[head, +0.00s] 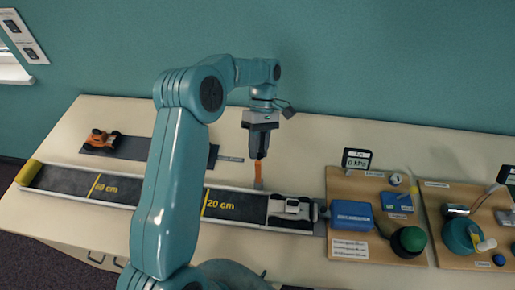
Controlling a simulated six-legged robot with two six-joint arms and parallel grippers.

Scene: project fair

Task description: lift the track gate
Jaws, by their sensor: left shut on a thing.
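The track gate (258,172) is a small upright piece, orange above and pale at its lower end, at the far side of the dark track (240,204). My left gripper (259,156) is above the track, pointing down, and is shut on the top of the orange piece. Whether the gate's lower end touches the track, I cannot tell. My right gripper is not in view.
An orange toy car (101,138) sits on a dark mat at the back left. A yellow roll (28,172) closes the track's left end. My left arm hides part of the track.

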